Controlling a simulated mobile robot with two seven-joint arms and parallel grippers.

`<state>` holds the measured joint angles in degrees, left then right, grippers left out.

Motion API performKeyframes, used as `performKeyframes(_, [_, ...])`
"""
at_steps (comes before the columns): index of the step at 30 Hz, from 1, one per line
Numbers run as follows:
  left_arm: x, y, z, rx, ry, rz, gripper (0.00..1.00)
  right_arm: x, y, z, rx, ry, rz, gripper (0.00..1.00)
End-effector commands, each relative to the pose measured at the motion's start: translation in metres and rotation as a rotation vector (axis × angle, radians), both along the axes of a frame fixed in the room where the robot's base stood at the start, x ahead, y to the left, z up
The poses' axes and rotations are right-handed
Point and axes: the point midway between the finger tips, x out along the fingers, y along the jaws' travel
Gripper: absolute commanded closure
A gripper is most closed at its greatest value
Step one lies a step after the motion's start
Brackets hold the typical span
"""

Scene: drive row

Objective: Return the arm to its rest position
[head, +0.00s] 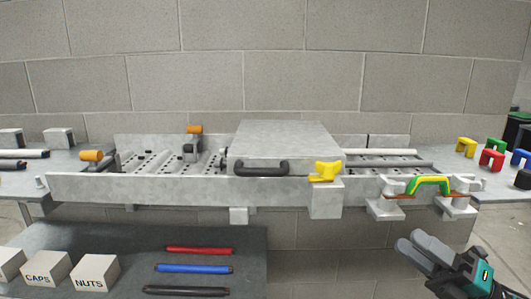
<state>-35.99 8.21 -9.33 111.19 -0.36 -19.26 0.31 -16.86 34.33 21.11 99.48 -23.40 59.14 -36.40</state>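My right gripper (411,240) is at the lower right, in front of the drive row and below the green and yellow handle (430,184). Its two grey fingers lie side by side with no clear gap and nothing between them. The gripper is apart from the handle and touches nothing that I can see. My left arm and gripper are out of view. The grey drive box (287,140) with a black handle (262,168) sits in the metal rack. A yellow latch (325,171) stands at its right front corner.
The rack's front rail (150,189) runs across the middle, with orange-topped levers (92,156) at left. A dark lower shelf (110,238) holds labelled blocks (95,275) and red, blue and black rods (194,268). Coloured handles (491,157) stand on the right table.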

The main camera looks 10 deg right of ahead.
Motion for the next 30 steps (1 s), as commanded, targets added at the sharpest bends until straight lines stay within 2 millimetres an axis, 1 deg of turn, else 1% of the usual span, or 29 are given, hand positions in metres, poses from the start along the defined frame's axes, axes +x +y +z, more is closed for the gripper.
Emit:
performKeyframes(3, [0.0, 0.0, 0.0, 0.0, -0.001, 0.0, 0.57, 0.016, 0.008, -0.039, 0.188, 0.262, -0.056, 0.61])
performKeyframes(5, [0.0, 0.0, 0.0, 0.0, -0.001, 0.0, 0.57, 0.022, 0.012, -0.063, 0.288, 0.406, -0.094, 0.61])
performKeyframes(6, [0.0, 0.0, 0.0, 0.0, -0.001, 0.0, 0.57, 0.023, 0.015, -0.081, 0.356, 0.504, -0.121, 0.61])
performKeyframes(8, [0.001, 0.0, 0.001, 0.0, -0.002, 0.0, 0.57, 0.023, 0.02, -0.11, 0.455, 0.652, -0.165, 0.61])
performKeyframes(9, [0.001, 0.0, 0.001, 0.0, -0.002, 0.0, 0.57, 0.02, 0.024, -0.131, 0.518, 0.75, -0.197, 0.61])
performKeyframes(10, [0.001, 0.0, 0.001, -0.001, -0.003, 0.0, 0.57, 0.017, 0.027, -0.146, 0.563, 0.822, -0.22, 0.61])
performKeyframes(12, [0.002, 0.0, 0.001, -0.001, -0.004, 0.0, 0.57, 0.006, 0.035, -0.18, 0.659, 0.978, -0.279, 0.61])
performKeyframes(14, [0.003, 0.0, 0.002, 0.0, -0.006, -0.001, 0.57, -0.006, 0.042, -0.206, 0.727, 1.097, -0.328, 0.61])
performKeyframes(15, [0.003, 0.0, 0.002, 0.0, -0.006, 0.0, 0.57, -0.015, 0.046, -0.222, 0.768, 1.17, -0.361, 0.61])
performKeyframes(17, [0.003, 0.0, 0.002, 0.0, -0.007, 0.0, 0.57, -0.03, 0.053, -0.244, 0.823, 1.274, -0.412, 0.61])
performKeyframes(18, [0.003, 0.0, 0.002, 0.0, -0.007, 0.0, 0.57, -0.04, 0.057, -0.257, 0.855, 1.339, -0.446, 0.61])
performKeyframes(20, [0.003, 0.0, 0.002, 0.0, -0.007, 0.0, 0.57, -0.057, 0.064, -0.277, 0.902, 1.432, -0.498, 0.61])
performKeyframes(21, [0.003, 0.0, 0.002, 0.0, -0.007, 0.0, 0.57, -0.07, 0.069, -0.288, 0.927, 1.492, -0.533, 0.61])
performKeyframes(23, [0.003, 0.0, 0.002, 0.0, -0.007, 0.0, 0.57, -0.089, 0.077, -0.305, 0.966, 1.581, -0.589, 0.61])
performKeyframes(30, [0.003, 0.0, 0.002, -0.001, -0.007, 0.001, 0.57, -0.091, 0.126, -0.309, 1.218, 1.594, -0.544, 0.61])
